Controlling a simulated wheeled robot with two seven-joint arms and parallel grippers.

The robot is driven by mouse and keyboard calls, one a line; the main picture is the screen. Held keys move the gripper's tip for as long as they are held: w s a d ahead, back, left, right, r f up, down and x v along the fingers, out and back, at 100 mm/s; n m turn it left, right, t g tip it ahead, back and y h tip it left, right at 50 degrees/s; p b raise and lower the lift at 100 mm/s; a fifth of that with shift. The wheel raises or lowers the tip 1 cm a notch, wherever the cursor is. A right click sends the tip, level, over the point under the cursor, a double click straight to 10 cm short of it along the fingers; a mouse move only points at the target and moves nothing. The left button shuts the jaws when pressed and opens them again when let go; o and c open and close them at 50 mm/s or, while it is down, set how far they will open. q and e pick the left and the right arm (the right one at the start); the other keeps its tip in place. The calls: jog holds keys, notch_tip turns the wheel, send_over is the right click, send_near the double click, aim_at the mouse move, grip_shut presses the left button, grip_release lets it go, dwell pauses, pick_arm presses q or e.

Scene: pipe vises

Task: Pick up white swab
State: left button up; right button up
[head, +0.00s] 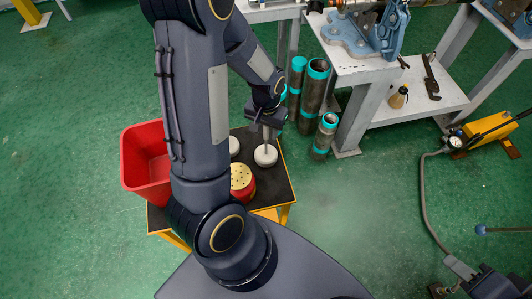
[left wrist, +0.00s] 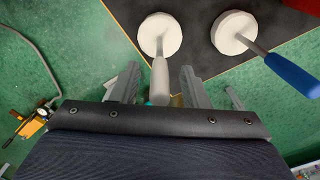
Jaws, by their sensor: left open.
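The white swab has a round white head (head: 265,156) and stands on the dark top of a small cart. In the left wrist view its head (left wrist: 160,35) is at the top, with a pale handle pointing toward my palm. My left gripper (head: 266,116) is over the swab, open, with its fingers (left wrist: 160,82) on either side of the pale handle. Gaps show between handle and fingers. A second swab with a blue handle (left wrist: 292,76) stands to the right in that view; its white head (head: 234,146) is partly hidden by my arm in the head view.
A red bin (head: 145,160) is at the cart's left. A red can with a perforated cream top (head: 241,178) stands on the black cart top (head: 272,190). Teal-banded pipes (head: 324,135) stand right of the cart, beside a white bench (head: 350,125). A yellow pump (head: 485,130) is farther right.

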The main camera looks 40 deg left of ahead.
pick_arm(q)
grip_shut()
jog(key=shift+r, duration=0.1)
